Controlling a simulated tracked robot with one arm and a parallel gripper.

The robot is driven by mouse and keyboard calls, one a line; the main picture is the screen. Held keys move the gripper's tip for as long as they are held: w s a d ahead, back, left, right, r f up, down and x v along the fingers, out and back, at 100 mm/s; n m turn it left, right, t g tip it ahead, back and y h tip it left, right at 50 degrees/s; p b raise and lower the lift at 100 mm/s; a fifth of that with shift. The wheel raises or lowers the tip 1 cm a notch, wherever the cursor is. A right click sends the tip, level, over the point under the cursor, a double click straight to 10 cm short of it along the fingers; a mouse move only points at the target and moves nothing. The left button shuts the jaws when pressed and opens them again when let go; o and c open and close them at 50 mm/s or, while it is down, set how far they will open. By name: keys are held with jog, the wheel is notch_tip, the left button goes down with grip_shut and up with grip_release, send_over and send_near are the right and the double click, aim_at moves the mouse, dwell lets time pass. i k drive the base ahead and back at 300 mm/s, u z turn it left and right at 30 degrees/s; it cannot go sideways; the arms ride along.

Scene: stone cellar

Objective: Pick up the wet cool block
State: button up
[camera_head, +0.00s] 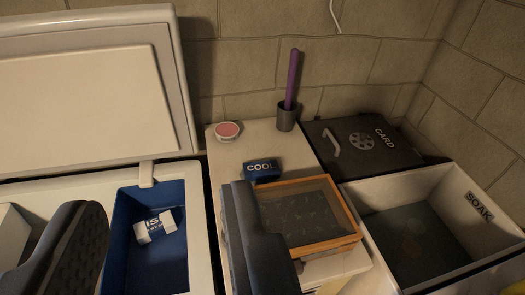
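A small dark blue block (262,170) with "COOL" in pale letters lies on the pale worktop, behind a wood-framed tray. I cannot tell whether its surface is wet. My gripper (162,197) is open, its two dark fingers wide apart at the lower left and lower middle. Nothing is seen between the fingertips up close. The block is beyond the right finger and a little to its right, not touching as far as I can see. The right finger hides part of the tray's left side.
An open white chest (170,172) has a blue compartment holding a white-and-blue packet (157,226). The wood-framed tray (347,215), a pink-topped round tin (227,131) and a grey cup (286,117) with a purple stick (293,75) surround the block. Right are a "CARD" lid (365,155) and "SOAK" basin (455,185).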

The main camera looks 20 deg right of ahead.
aim_at(268, 172)
jog(key=i, duration=0.95)
jog(key=u, duration=0.05)
